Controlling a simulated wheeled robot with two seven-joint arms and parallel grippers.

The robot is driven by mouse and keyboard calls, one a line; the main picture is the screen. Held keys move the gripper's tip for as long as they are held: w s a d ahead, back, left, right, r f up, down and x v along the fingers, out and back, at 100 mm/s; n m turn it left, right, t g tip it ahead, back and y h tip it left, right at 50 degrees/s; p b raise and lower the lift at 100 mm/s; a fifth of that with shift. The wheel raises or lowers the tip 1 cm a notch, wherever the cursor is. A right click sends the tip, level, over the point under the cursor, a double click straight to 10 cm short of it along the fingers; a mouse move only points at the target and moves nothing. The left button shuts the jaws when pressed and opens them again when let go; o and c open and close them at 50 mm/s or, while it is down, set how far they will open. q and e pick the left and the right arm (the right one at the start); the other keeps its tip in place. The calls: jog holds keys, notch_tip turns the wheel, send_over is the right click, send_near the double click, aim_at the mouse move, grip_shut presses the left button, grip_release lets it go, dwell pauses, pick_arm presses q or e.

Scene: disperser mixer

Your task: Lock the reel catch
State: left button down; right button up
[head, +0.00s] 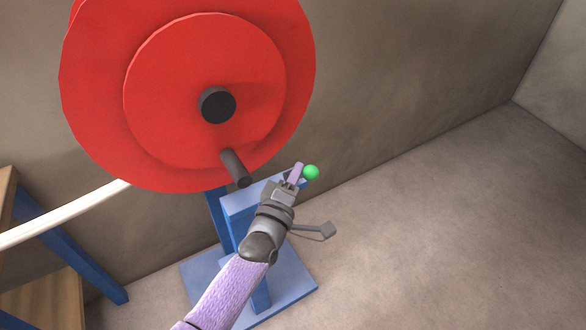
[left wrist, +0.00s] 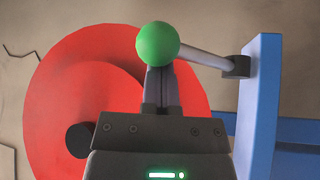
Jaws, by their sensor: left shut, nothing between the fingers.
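The reel catch shows as a green ball knob (head: 311,172) beside my left gripper's tips. In the left wrist view the green knob (left wrist: 158,44) sits on a grey rod (left wrist: 205,57) that runs right to a dark collar (left wrist: 237,67) on the blue post (left wrist: 262,100). My left gripper (head: 296,173) is shut and empty; its fingers (left wrist: 160,82) end at the knob and are partly hidden by it. I cannot tell whether they touch. The red reel (head: 160,95) stands behind. My right gripper is not in view.
A dark crank handle (head: 236,168) juts from the reel close to my left gripper. The blue stand (head: 292,276) rests on the floor. A white hose (head: 70,216) runs left from the reel, near a wooden table (head: 42,303). The floor at right is clear.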

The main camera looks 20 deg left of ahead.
pick_arm(q)
notch_tip(320, 180, down, 7)
jog(key=s+d+m+t+h+b, duration=0.2)
jog(key=m+h+b, duration=0.5)
jog(key=m+b, duration=0.4)
jog(key=shift+d+m+t+b, duration=0.35)
jog(key=shift+d+m+t, duration=0.1)
jog(key=shift+m+t, duration=0.05)
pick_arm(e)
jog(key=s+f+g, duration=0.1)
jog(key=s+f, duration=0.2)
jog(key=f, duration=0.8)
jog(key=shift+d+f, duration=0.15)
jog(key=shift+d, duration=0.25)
pick_arm(q)
jog(key=shift+s, duration=0.1)
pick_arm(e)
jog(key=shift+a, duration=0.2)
